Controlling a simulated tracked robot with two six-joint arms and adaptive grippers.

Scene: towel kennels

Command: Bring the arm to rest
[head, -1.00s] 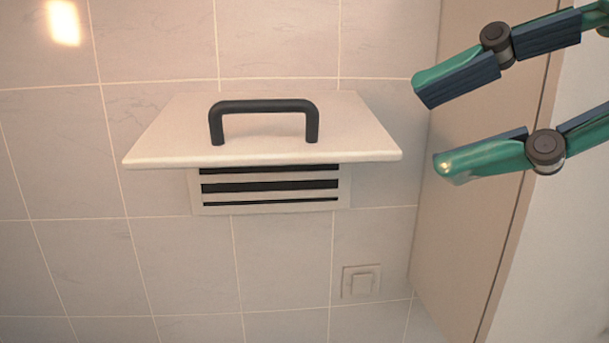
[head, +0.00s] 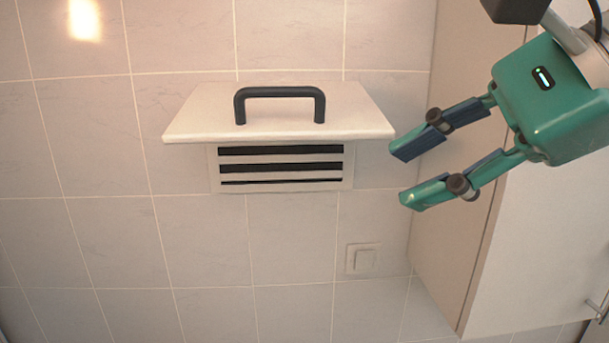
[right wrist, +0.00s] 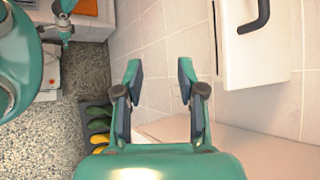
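My right gripper (head: 396,176) is in the head view, coming in from the right with its two fingers apart and nothing between them. It is to the right of a tilted pale flap (head: 270,118) with a black handle (head: 280,91) and does not appear to touch it. In the right wrist view the same gripper (right wrist: 158,68) is open and empty. The flap shows at the upper right there (right wrist: 250,60). My left gripper is not in the head view. At the upper left of the right wrist view, a green gripper-like part of mine is too small to judge.
A slatted vent (head: 282,167) is in the tiled wall below the flap. A wall switch (head: 363,259) is lower right. A beige cabinet (head: 455,200) stands close to my right gripper.

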